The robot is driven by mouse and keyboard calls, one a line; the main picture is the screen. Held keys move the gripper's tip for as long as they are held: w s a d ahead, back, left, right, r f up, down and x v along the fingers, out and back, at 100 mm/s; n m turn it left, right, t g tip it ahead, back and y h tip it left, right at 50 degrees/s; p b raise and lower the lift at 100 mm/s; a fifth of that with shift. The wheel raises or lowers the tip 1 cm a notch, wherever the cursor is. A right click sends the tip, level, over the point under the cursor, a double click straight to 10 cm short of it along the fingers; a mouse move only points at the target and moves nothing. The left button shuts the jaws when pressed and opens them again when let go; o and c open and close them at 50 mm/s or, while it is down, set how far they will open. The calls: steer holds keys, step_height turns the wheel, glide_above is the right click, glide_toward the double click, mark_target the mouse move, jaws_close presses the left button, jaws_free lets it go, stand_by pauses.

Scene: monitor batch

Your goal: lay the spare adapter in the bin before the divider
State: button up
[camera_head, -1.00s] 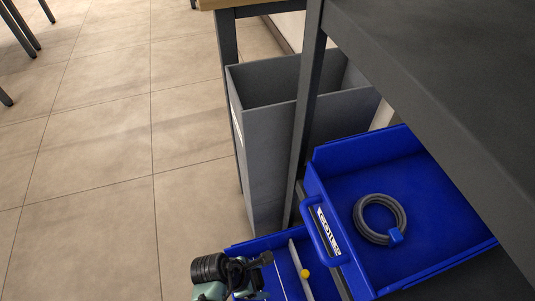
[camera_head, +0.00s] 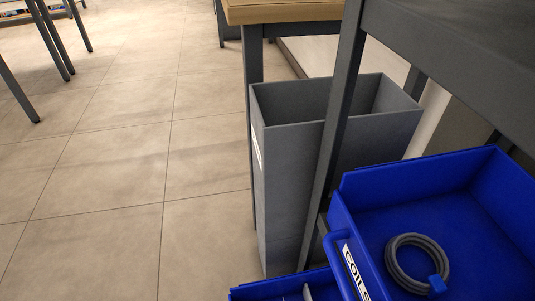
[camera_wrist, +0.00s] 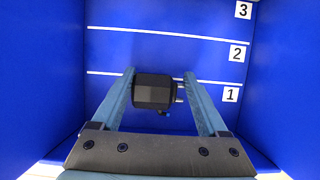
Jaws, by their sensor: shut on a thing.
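The adapter (camera_wrist: 154,92) is a dark, blocky plug with metal prongs pointing right in the wrist view. My gripper (camera_wrist: 160,75) is shut on it, with one teal finger at each side. Blue surfaces with white lines and labels 1, 2 and 3 lie behind it. A blue bin (camera_head: 275,290) shows only its top edge and a pale strip inside at the bottom of the head view. The head view does not show my gripper or the adapter. I cannot tell how high the adapter is above the blue surface.
A blue drawer labelled COILS (camera_head: 400,200) holds a coiled grey cable (camera_head: 410,262) at the right. A tall grey open container (camera_head: 290,150) stands behind, beside a dark table leg (camera_head: 335,140).

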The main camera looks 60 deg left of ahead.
steer(key=shift+f, duration=0.15)
steer(key=o, duration=1.3)
steer(key=p+v, duration=0.8)
steer(key=v, duration=0.4)
steer(key=shift+s, duration=0.1)
